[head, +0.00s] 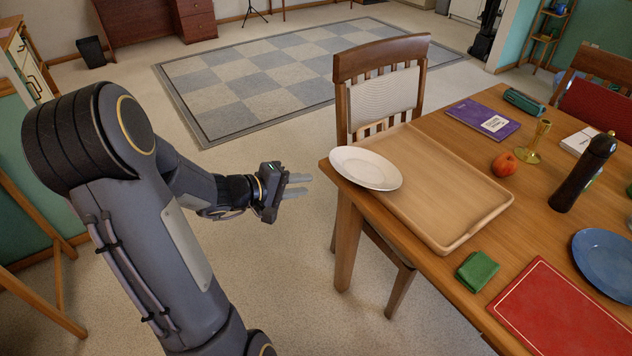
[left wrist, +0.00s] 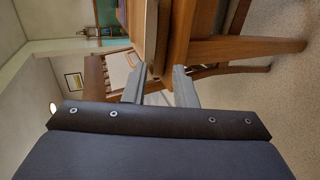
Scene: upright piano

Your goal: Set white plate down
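The white plate (head: 366,168) rests at the left end of the wooden tray (head: 455,215), over the tray's rim and slightly tilted. Part of it reaches toward the table's left corner. My left gripper (head: 297,185) is left of the table and plate, clear of both, with its two fingers apart and nothing between them. In the left wrist view, the open fingers (left wrist: 160,86) point toward the table edge (left wrist: 178,35); I cannot clearly make out the plate there. My right gripper is not in view.
A wooden chair (head: 382,85) stands behind the tray. On the table (head: 430,290) are a purple book (head: 482,119), a red apple (head: 504,165), a green cloth (head: 477,271), a dark pepper mill (head: 583,172) and a blue plate (head: 606,262). Floor left of the table is open.

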